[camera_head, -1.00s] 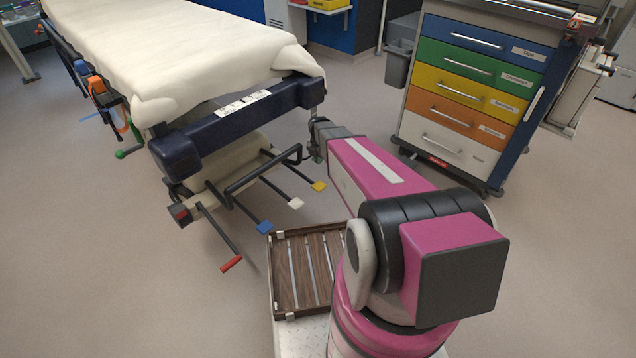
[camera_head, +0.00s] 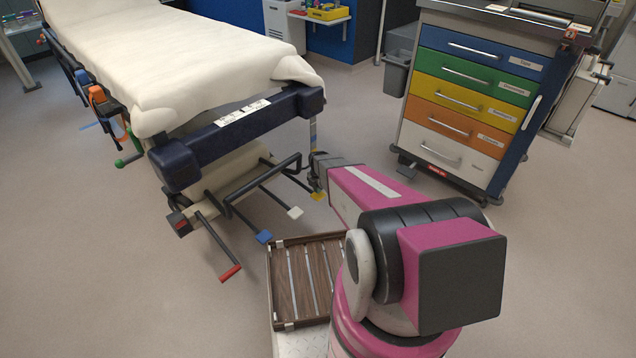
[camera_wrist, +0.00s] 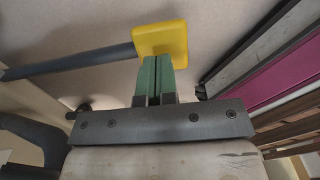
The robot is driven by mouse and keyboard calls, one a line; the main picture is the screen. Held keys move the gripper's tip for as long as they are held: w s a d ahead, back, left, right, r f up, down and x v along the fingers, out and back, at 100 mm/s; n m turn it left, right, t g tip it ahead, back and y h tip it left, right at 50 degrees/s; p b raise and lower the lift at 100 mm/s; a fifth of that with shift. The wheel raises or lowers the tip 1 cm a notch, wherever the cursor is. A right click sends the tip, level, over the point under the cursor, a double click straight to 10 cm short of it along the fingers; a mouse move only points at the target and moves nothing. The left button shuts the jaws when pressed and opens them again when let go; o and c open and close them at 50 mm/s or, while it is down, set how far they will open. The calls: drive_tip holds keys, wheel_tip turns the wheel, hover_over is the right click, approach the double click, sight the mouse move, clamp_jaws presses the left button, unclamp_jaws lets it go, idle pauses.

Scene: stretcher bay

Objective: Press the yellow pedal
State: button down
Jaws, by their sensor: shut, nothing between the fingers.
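The yellow pedal (camera_head: 318,196) is at the end of a dark bar under the stretcher's near end, the rightmost in the row. In the head view it is partly hidden behind my gripper (camera_head: 319,188), which points down over it. In the wrist view the square yellow pedal (camera_wrist: 160,38) is just beyond the tips of my gripper (camera_wrist: 157,62). The two green fingers are together with nothing between them, and they overlap the pedal's near edge in that view. I cannot tell whether they touch it.
The white pedal (camera_head: 295,212), blue pedal (camera_head: 263,237) and red pedal (camera_head: 231,272) stand left of the yellow one. The stretcher (camera_head: 200,60) overhangs their bars. A drawer cart (camera_head: 470,100) stands to the right.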

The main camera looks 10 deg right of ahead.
drive_tip(key=shift+f, duration=0.75)
